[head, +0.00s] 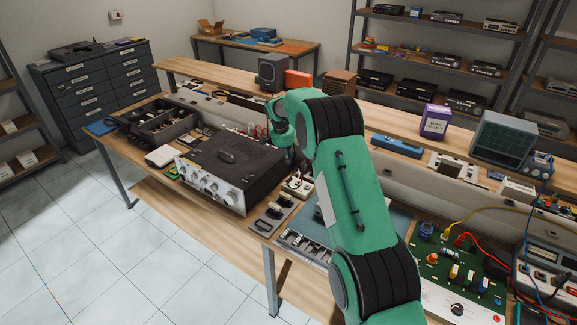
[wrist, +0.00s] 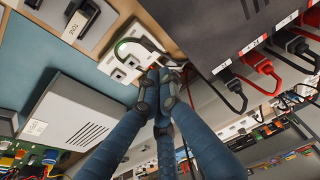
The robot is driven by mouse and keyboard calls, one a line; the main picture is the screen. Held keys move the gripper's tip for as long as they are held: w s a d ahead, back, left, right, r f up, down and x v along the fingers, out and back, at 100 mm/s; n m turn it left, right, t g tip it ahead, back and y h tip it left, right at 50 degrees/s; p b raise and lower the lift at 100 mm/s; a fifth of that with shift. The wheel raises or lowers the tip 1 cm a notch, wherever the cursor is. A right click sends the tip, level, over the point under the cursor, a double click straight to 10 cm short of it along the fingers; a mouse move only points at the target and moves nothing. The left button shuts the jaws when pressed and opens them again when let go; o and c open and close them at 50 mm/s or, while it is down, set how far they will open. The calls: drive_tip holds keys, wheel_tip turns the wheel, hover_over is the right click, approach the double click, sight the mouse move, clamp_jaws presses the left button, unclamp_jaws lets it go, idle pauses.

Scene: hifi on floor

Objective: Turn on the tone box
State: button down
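A label reading "TONE" (wrist: 74,27) shows on a grey plate with a black part at the upper left of the wrist view. In the head view, a grey plate with black parts (head: 272,213) lies right of the amplifier; I cannot tell which part there is the tone box. My gripper (wrist: 160,78) has its blue fingers together, with nothing clearly held. Its tips are near a white socket strip (wrist: 120,62) and dark cables, apart from the tone label. In the head view my arm's end is behind the amplifier and the fingertips are hidden.
A black-topped amplifier (head: 228,170) with silver knobs stands left of the arm. The white socket strip also shows in the head view (head: 299,186). A grey vented box (wrist: 72,113) lies on a blue mat. Red and black plugs (wrist: 258,62) are close on the right. A green circuit board (head: 455,262) is at right.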

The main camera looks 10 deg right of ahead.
drive_tip(key=shift+w+d+v, duration=0.1)
drive_tip(key=shift+d+v, duration=0.05)
drive_tip(key=shift+v, duration=1)
drive_tip(key=shift+w+d+v, duration=0.1)
drive_tip(key=shift+d+v, duration=0.05)
drive_tip(key=shift+v, duration=1.05)
drive_tip(key=shift+r, duration=0.1)
